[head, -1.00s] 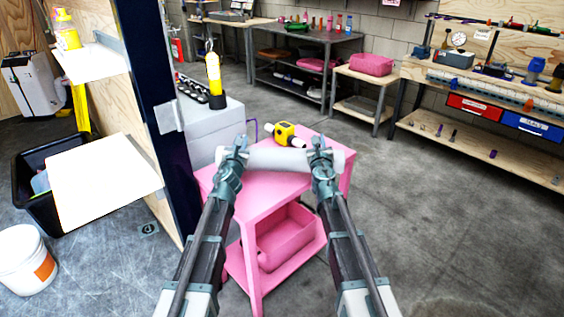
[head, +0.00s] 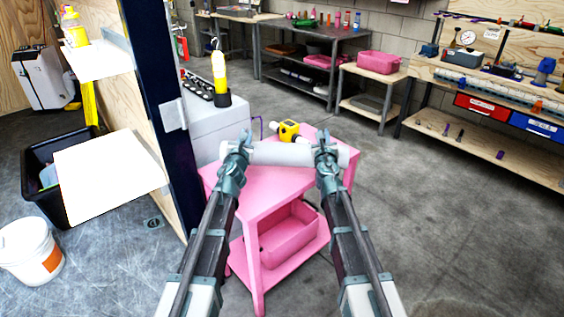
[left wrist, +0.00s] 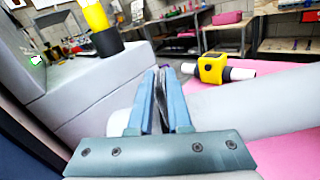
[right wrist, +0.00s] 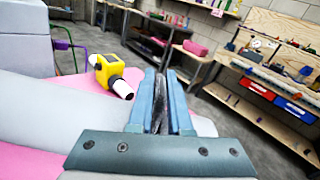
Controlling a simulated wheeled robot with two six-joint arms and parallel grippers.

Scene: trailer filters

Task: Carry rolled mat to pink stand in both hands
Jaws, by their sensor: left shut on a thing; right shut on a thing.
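The rolled mat (head: 283,153) is a pale grey-white cylinder lying level across my two grippers, over the top of the pink stand (head: 262,190). My left gripper (head: 240,145) is shut on the mat near its left end. My right gripper (head: 325,146) is shut on it near its right end. The mat also shows in the left wrist view (left wrist: 240,105) and the right wrist view (right wrist: 45,110). I cannot tell whether the mat touches the stand's top. A yellow and black tool with a white cylinder (head: 289,131) lies on the stand behind the mat.
A grey cabinet (head: 205,125) stands left of the pink stand, with a yellow-and-white lamp (head: 218,75) on it. A dark post (head: 160,100) rises at the left. A pink bin (head: 288,238) sits on the stand's lower shelf. Open floor (head: 430,220) lies to the right.

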